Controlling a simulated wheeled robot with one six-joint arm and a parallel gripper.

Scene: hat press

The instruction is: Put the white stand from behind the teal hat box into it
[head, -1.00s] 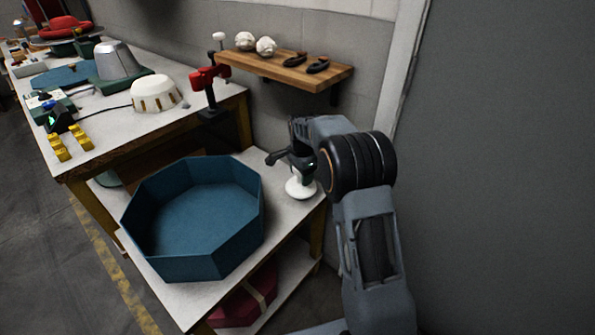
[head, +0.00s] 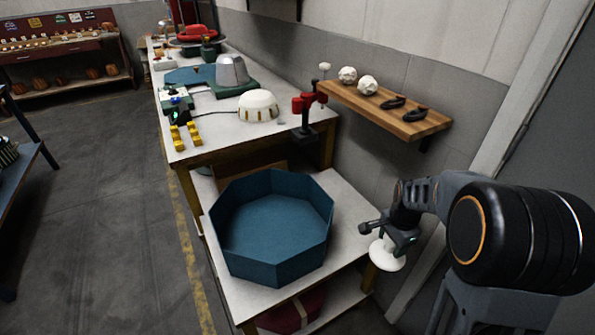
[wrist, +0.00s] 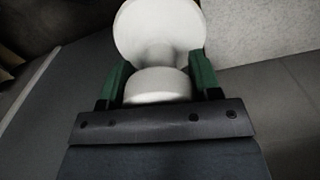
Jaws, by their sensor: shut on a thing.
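My gripper (head: 394,238) is shut on the white stand, which has a round foot and a narrow neck. In the head view the white stand (head: 387,256) hangs foot down from the jaws, right of the lower table's edge. In the wrist view the stand (wrist: 160,35) sits between the green fingers of my gripper (wrist: 160,80), its wide disc facing away. The teal hat box (head: 272,273) is an open octagonal box on the lower table, left of my gripper. Its visible floor is empty.
The lower table (head: 345,240) is bare between box and gripper. A wooden shelf (head: 430,122) with white balls and dark handles juts from the wall above. A red clamp (head: 305,105) stands on the higher workbench's near corner. A red box (head: 290,318) lies below.

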